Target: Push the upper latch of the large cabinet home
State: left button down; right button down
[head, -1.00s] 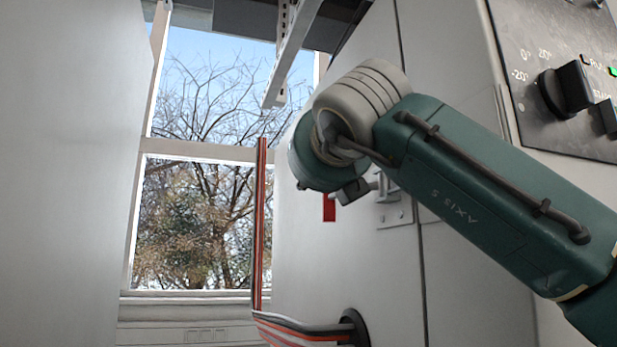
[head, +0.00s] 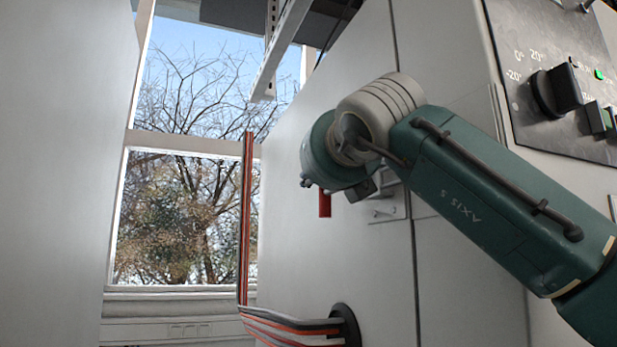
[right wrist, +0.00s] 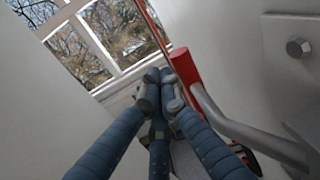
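The large cabinet (head: 370,262) fills the centre of the head view. Its upper latch shows as a metal plate (head: 390,210) and a red handle end (head: 325,204), partly hidden by my right wrist. In the right wrist view, the latch has a red grip (right wrist: 184,66), a bent metal rod (right wrist: 240,130) and a bolted bracket (right wrist: 290,50). My right gripper (right wrist: 160,90) has its blue fingers drawn together, with nothing visible between them. Its fingertips are close beside the red grip; I cannot tell whether they touch. My left gripper is not in view.
A control panel (head: 565,85) with knobs is on the cabinet's right face. Red and black cables (head: 290,325) enter the cabinet below the latch, and more run upright by its left edge. A pale panel (head: 60,180) stands left, with a window (head: 185,210) behind the gap.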

jog(key=v, duration=1.2)
